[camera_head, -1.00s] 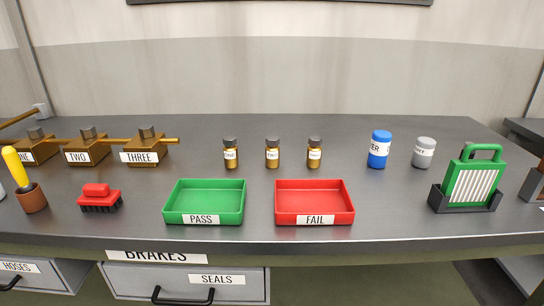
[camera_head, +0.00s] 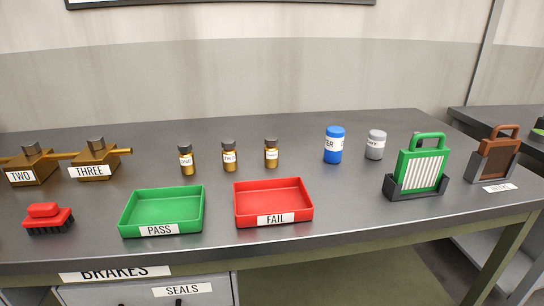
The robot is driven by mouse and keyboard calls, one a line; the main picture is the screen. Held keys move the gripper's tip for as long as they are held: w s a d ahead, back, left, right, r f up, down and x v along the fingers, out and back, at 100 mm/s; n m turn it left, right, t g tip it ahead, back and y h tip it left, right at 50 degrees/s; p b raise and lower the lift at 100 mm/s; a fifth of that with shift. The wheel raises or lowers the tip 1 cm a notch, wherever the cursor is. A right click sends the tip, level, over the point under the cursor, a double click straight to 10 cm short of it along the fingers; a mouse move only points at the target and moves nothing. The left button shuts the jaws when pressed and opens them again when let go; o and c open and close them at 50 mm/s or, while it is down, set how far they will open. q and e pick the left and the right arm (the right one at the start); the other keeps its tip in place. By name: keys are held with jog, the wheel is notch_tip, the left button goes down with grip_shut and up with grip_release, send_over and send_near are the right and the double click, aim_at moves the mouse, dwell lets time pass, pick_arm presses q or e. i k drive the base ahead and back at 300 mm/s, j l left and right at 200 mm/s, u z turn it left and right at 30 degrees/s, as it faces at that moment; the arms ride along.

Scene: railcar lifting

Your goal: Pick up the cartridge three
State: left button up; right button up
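A brass block with a grey cap and side pipes (camera_head: 97,157) is labelled THREE and stands at the left of the bench. Three small amber bottles with dark caps stand in a row behind the trays: the left bottle (camera_head: 186,160), the middle bottle (camera_head: 229,156) and the right bottle (camera_head: 271,153). Their white labels are too small to read surely; I cannot tell whether the right one says three. No object is plainly marked as a cartridge. Neither of my grippers is in view.
A green PASS tray (camera_head: 128,222) and a red FAIL tray (camera_head: 305,212) sit empty in front. A red brush (camera_head: 45,216), block TWO (camera_head: 32,166), blue jar (camera_head: 334,146), grey jar (camera_head: 376,145), green framed filter (camera_head: 419,168) and brown framed filter (camera_head: 495,157) stand around.

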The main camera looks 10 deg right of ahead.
aim_at(271, 148)
jog(key=k+l+z, duration=0.15)
jog(key=l+z, duration=0.3)
jog(key=l, duration=0.25)
jog(key=l+z, duration=0.5)
jog(key=l, duration=0.2)
jog(key=k, duration=0.05)
